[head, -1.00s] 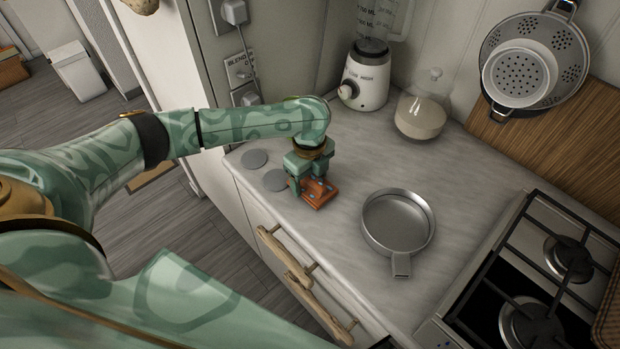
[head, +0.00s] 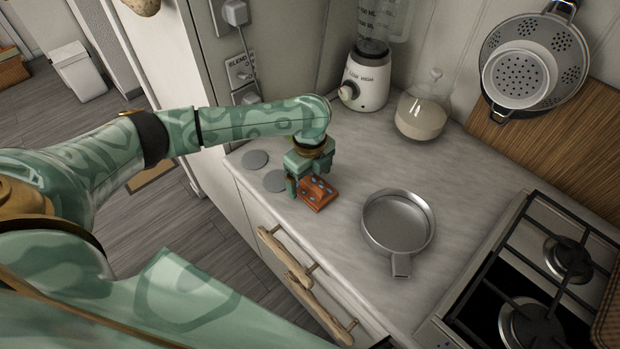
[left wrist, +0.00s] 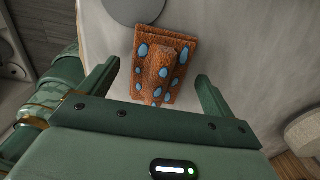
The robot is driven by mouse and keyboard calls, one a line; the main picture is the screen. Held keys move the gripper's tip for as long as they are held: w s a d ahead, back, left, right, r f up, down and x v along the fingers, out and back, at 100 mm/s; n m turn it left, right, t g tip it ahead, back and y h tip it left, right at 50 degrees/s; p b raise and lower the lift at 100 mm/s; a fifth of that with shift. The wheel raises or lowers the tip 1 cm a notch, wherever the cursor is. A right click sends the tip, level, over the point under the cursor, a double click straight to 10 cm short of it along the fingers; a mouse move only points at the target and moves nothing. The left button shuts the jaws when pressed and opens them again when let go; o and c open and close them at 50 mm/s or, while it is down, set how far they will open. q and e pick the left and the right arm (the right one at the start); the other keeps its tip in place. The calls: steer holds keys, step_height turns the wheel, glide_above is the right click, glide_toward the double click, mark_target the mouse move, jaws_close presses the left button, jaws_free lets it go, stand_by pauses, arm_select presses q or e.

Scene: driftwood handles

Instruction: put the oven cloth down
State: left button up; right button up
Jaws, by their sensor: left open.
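The oven cloth (head: 318,194) is a folded orange-brown cloth with blue spots. It lies on the grey counter (head: 345,165) near the front edge. In the left wrist view the cloth (left wrist: 160,68) lies between and just beyond my open fingers, with a gap on both sides. My left gripper (head: 306,188) is right above and beside the cloth, pointing down; it also shows in the left wrist view (left wrist: 158,85), open and holding nothing. My right gripper is not in view.
A metal pan (head: 398,222) stands right of the cloth. A blender (head: 368,80) and a glass jar (head: 421,112) stand at the back. The stove (head: 545,275) is at right. Driftwood handles (head: 290,262) stick out below the counter edge.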

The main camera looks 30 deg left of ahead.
mark_target(310, 177)
arm_select(q)
step_height(310, 177, up, 12)
steer(key=p, duration=0.3)
steer(key=shift+f+p, duration=0.2)
steer(key=shift+p, duration=0.15)
